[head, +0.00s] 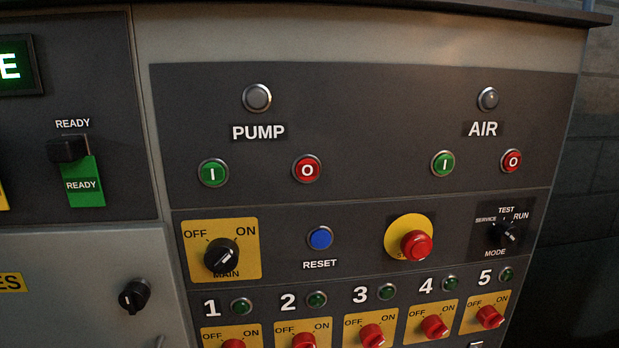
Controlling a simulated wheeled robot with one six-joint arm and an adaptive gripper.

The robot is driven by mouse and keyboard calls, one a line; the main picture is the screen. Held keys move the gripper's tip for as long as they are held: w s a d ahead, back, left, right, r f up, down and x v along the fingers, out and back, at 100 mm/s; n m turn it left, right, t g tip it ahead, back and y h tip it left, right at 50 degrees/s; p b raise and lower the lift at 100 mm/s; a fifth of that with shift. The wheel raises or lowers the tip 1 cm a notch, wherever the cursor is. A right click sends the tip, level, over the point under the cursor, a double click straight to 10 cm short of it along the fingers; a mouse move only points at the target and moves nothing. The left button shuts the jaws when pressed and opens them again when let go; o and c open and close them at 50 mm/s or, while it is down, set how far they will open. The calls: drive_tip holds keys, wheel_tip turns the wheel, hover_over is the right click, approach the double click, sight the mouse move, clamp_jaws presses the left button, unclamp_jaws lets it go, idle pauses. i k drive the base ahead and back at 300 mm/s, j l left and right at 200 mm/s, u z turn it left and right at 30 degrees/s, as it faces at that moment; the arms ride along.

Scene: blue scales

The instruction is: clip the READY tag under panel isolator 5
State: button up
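The green READY tag (83,184) hangs upright in a black holder (68,149) under the READY label, on the dark panel at the left of the head view. Panel isolator 5 (490,316) is a red rotary knob on a yellow OFF/ON plate at the lower right, below the number 5 and a green lamp (506,274). The area under isolator 5 is mostly cut off by the bottom edge; only a small light piece (476,345) shows there. My gripper is not in view.
Isolators 1 (233,344), 2 (309,340), 3 (371,335) and 4 (435,326) stand left of isolator 5. Above are the black MAIN switch (221,256), blue RESET button (320,238), red emergency button (416,245) and MODE knob (503,231). Knobs and buttons protrude.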

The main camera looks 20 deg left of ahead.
sight(79, 170)
drive_tip(key=u, duration=1.35)
drive_tip(key=j, duration=0.45)
drive_tip(key=k, duration=0.05)
